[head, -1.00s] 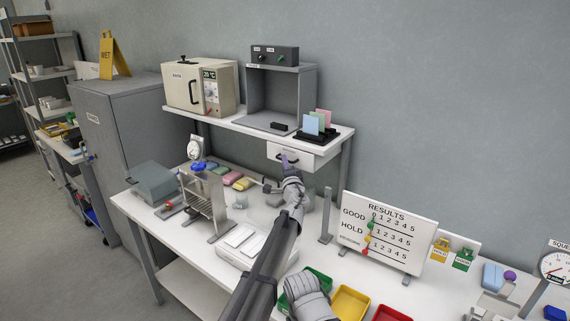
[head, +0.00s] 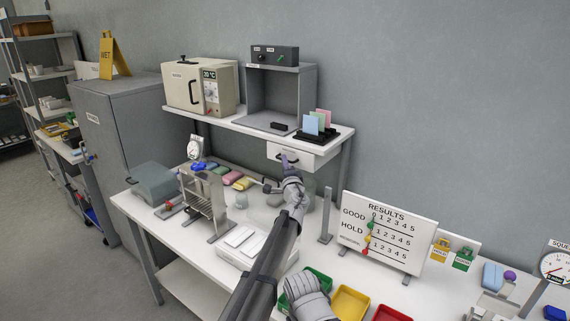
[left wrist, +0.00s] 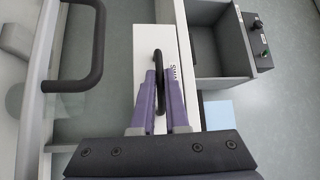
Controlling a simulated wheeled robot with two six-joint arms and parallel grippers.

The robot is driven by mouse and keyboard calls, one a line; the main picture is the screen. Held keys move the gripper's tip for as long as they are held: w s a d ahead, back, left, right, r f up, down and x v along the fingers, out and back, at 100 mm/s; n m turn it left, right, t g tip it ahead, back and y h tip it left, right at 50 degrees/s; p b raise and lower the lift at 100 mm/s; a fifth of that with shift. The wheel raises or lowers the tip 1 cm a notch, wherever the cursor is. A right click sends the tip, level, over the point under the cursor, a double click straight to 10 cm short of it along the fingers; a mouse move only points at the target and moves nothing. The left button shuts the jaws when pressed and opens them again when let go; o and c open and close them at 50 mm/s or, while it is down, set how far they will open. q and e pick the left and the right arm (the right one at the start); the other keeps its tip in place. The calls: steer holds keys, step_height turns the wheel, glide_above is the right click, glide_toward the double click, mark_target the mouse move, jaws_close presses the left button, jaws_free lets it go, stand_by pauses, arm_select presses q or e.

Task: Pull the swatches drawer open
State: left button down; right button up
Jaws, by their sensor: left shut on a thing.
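The swatches drawer (head: 306,159) is a white front with a dark handle, under the right end of the raised shelf. In the left wrist view its white front (left wrist: 146,45) carries a partly hidden label beginning "SWA". The dark bar handle (left wrist: 158,62) stands out from the front. My left gripper (head: 286,160) is at the drawer; its purple fingers (left wrist: 160,95) are on both sides of the handle, shut on it. The drawer looks closed or nearly so; the exact gap cannot be told. My right gripper cannot be made out.
The raised shelf (head: 240,122) holds an oven (head: 185,88), a grey booth (head: 280,93) and a rack of coloured cards (head: 315,130). Below stand a metal frame device (head: 205,205), a results board (head: 388,235) and coloured bins (head: 350,305). Another dark bar (left wrist: 90,60) shows in the left wrist view.

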stand_by(0.3)
arm_select(q)
steer(key=s+a, duration=0.8)
steer(key=s, duration=0.3)
steer(key=shift+d, duration=0.1)
steer(key=c, duration=0.9)
jaws_free()
steer(key=s, duration=0.5)
steer(key=s+d+f+b, duration=0.1)
steer(key=s, duration=0.1)
steer(key=shift+s+d, duration=0.1)
steer(key=shift+s, duration=0.2)
